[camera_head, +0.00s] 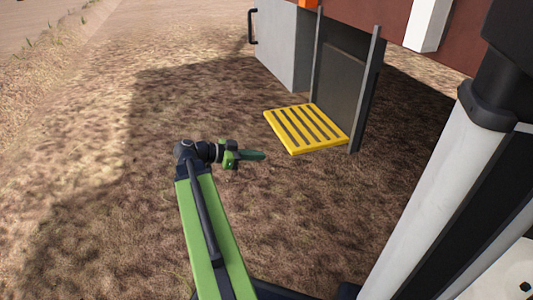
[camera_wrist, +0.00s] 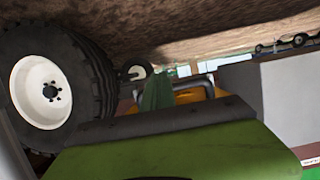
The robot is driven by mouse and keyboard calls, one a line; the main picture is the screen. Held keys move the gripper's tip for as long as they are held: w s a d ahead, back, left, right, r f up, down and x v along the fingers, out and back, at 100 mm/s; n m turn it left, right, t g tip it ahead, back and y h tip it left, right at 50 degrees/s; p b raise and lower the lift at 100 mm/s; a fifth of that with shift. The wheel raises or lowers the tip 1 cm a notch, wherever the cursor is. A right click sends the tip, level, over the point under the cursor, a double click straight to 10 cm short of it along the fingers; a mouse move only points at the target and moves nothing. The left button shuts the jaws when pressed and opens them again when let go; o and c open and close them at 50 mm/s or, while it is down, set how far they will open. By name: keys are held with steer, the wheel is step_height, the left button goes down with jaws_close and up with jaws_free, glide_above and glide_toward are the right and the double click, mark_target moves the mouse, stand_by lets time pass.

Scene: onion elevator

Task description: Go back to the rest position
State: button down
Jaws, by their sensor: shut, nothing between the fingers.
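My gripper (camera_head: 254,155) is at the end of my green arm, above bare ground in the head view. Its green fingers are together and hold nothing. It points to the right, a little short of a yellow slatted platform (camera_head: 306,128), and is apart from it. In the wrist view my gripper (camera_wrist: 158,92) shows green at the centre, partly behind the green and dark body in the foreground.
A large black tyre with a white hub (camera_wrist: 50,92) fills the wrist view's left. Open brown ground lies left of my arm.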

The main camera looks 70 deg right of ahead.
steer(key=shift+w+a+f, duration=0.1)
steer(key=shift+w+a, duration=0.15)
steer(key=shift+w, duration=0.15)
